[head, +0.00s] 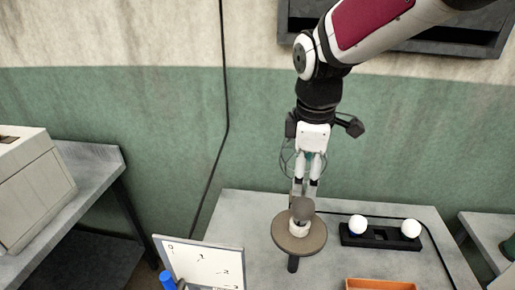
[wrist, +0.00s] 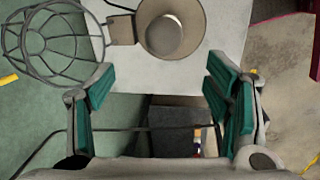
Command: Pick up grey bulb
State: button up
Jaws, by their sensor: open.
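A grey bulb (head: 303,208) stands upright in a pale socket on a round brown base (head: 284,238). My gripper (head: 305,187) points down just above and behind the bulb, and its fingertips overlap or nearly meet the bulb's top in the head view. In the wrist view my gripper (wrist: 160,82) is open, its green-padded fingers wide apart with nothing between them. The bulb (wrist: 165,36) lies beyond the fingertips there, near the top middle, on the round base (wrist: 198,30).
A wire cage (wrist: 50,42) sticks out beside the base. A black holder (head: 380,240) with two white bulbs (head: 411,228) stands to the right. An orange tray (head: 380,285) is at the front. A numbered white board (head: 203,264) stands front left on the grey table (head: 250,208).

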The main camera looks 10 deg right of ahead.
aim_at(301, 199)
jog(key=f, duration=0.5)
jog(key=w+f, duration=0.1)
jog(key=f, duration=0.2)
jog(key=shift+d, duration=0.25)
jog(key=shift+w+d+f+p, duration=0.1)
jog(key=shift+f+p, duration=0.1)
jog(key=shift+f, duration=1.15)
jog(key=shift+w+d+f+p, duration=0.1)
jog(key=shift+f+p, duration=0.05)
jog(key=shift+f, duration=1.15)
jog(key=c, duration=1.3)
